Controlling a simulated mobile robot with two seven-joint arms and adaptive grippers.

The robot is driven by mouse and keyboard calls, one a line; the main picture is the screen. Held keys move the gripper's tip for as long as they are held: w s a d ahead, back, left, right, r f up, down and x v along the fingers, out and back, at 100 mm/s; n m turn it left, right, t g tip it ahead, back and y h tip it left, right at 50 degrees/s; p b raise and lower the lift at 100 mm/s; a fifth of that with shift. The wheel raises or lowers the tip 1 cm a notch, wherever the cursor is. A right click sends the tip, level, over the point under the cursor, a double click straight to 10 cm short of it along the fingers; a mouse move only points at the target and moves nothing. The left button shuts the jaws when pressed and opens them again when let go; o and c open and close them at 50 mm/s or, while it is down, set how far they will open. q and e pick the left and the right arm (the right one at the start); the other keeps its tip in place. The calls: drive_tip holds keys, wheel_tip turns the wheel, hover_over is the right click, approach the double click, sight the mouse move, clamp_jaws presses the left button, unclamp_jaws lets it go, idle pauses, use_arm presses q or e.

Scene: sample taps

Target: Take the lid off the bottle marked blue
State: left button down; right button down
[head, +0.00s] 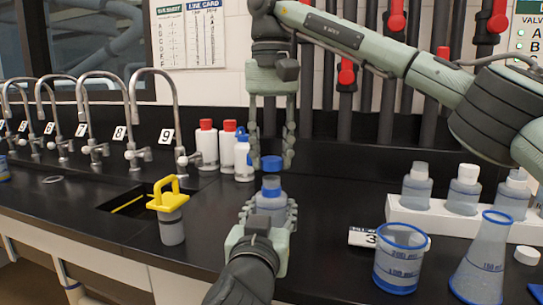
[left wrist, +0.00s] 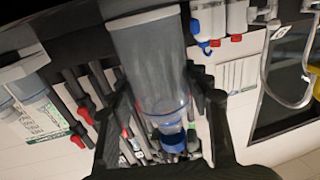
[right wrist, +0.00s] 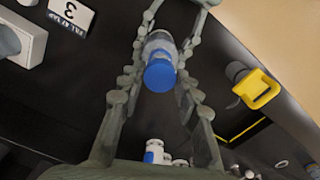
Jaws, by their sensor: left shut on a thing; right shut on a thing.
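The bottle (head: 270,204), clear grey with a blue band at its neck, stands upright at the middle of the head view. My left gripper (head: 268,212) is shut around its body from the front. The blue lid (head: 271,163) is just above the bottle's neck, with a small gap seeming to show between them. My right gripper (head: 271,158) points down from above and is shut on the lid. The lid (right wrist: 160,76) also shows between the fingers in the right wrist view. The left wrist view shows the bottle (left wrist: 150,65) between my left fingers.
A yellow-handled container (head: 171,222) stands to the left by the sink. Red- and blue-capped bottles (head: 206,145) stand behind. On the right are a white rack (head: 450,222) of bottles, a beaker (head: 399,262), a flask (head: 482,265) and a loose white cap (head: 527,255).

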sight(272, 159)
wheel_tip(272, 159, up, 3)
drive_tip(key=shift+r, duration=0.15)
use_arm(q)
drive_tip(key=c, duration=0.6)
unclamp_jaws()
drive_tip(key=s, duration=0.4)
drive_tip(key=s+a, duration=0.1)
drive_tip(key=s, duration=0.3)
drive_tip(key=s+a, duration=0.1)
drive_tip(key=s, duration=0.3)
